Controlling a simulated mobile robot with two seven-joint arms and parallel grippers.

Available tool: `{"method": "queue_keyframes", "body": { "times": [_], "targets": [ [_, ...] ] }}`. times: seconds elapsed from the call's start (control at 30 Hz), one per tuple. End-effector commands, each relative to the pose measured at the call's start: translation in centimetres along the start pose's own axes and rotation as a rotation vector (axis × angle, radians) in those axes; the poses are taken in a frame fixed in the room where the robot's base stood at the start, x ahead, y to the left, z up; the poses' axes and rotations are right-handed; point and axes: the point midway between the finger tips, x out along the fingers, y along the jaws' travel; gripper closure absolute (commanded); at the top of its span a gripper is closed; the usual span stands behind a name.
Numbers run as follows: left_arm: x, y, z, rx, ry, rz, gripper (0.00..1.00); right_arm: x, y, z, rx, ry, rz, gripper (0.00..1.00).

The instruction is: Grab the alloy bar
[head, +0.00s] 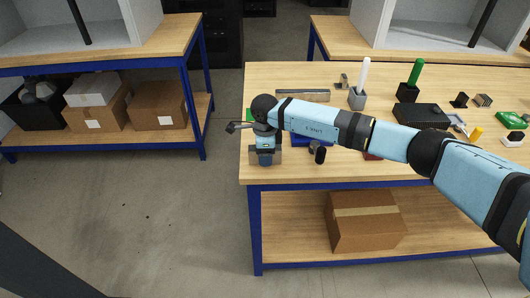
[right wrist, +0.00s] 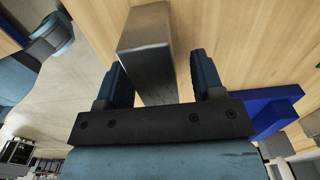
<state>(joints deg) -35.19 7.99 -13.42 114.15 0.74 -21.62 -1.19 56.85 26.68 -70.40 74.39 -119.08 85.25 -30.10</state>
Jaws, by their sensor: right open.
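A grey metal bar, the alloy bar (right wrist: 148,40), shows in the right wrist view. It extends between the two fingers of my right gripper (right wrist: 160,85), with a gap on each side. The gripper is open and not closed on it. In the head view my right arm reaches across the table, and the right gripper (head: 265,158) points down at the table's left front corner. The wrist and gripper hide most of what is under them there. A longer grey metal bar (head: 303,95) lies farther back on the table. My left gripper is not in view.
The wooden table (head: 300,173) has its left edge close to my gripper. A blue object (right wrist: 272,108) lies just right of the gripper. A black box (head: 420,115), a grey holder with a white rod (head: 357,97) and small parts stand farther right. A carton (head: 365,222) sits below.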

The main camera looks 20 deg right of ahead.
Motion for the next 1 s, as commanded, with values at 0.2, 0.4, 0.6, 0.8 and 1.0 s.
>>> {"method": "queue_keyframes", "body": {
  "times": [0.2, 0.4, 0.6, 0.8, 1.0],
  "targets": [
    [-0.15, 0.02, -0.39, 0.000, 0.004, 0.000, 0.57, 1.32, 0.03, 0.07, -0.001, -0.002, 0.000, 0.38],
    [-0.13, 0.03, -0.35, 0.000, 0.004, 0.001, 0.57, 1.33, 0.02, 0.04, -0.001, -0.001, 0.000, 0.47],
    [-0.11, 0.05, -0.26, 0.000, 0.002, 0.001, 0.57, 1.31, 0.02, 0.03, -0.001, -0.001, 0.000, 0.93],
    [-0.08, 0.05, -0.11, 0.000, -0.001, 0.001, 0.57, 1.23, -0.01, 0.05, -0.001, -0.002, -0.001, 1.00],
    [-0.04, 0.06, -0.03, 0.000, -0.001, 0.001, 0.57, 0.66, -0.06, 0.05, 0.000, -0.002, -0.002, 1.00]
  ]
}}
